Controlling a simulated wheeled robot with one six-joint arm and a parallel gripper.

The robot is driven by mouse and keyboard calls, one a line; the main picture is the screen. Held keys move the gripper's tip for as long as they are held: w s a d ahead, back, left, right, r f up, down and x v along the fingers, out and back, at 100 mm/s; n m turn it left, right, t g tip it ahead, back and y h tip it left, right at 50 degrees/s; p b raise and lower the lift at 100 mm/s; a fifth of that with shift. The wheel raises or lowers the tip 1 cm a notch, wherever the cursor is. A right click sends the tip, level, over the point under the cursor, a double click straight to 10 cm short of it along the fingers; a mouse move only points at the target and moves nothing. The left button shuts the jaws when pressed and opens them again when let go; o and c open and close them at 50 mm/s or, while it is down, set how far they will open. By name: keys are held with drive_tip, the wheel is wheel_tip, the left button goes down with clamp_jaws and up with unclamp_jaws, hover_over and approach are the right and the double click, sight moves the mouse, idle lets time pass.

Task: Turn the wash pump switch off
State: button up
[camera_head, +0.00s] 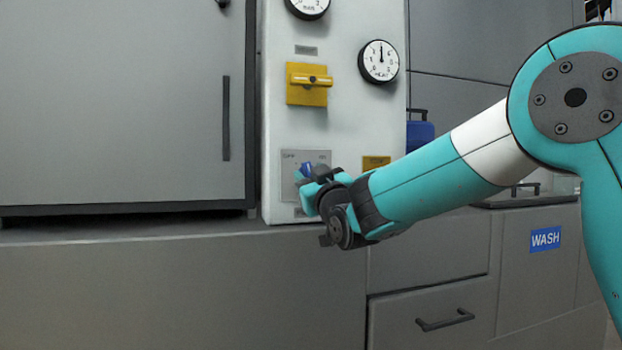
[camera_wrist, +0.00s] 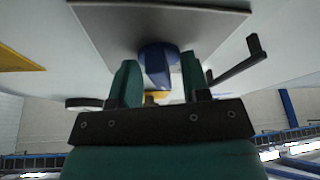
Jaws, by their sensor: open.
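A grey plate (camera_head: 291,185) is mounted low on the white panel, with small lettering too blurred to read surely. A blue knob (camera_head: 306,169), apparently the pump switch, stands out from it, mostly covered by my gripper (camera_head: 314,184). In the wrist view the blue knob (camera_wrist: 157,64) projects from the grey plate (camera_wrist: 105,22). My gripper (camera_wrist: 157,78) is open, with one finger on each side of the knob. I cannot tell whether the fingers touch it. The knob's pointing direction is not clear.
Above the plate are a yellow rotary handle (camera_head: 310,84) and a black-rimmed gauge (camera_head: 379,61). A yellow label (camera_head: 376,162) sits right of my gripper. A counter edge (camera_head: 150,234) runs below.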

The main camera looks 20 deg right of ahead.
clamp_jaws()
drive_tip(key=shift+r, duration=0.1)
drive_tip(key=shift+n+y+p, duration=0.3)
drive_tip(key=shift+n+p, duration=0.3)
drive_tip(key=shift+d+n, duration=0.1)
drive_tip(key=shift+n, duration=0.5)
drive_tip(key=n, duration=0.1)
drive_tip(key=n+g+y+b, duration=0.1)
drive_tip(key=n+y, duration=0.1)
drive_tip(key=shift+f+n+b, duration=0.25)
drive_tip(key=shift+n+b, duration=0.05)
drive_tip(key=shift+b, duration=0.1)
drive_tip(key=shift+r+n+g+y+b, duration=0.25)
drive_tip(key=shift+n+g+y, duration=0.2)
drive_tip(key=shift+n, duration=0.45)
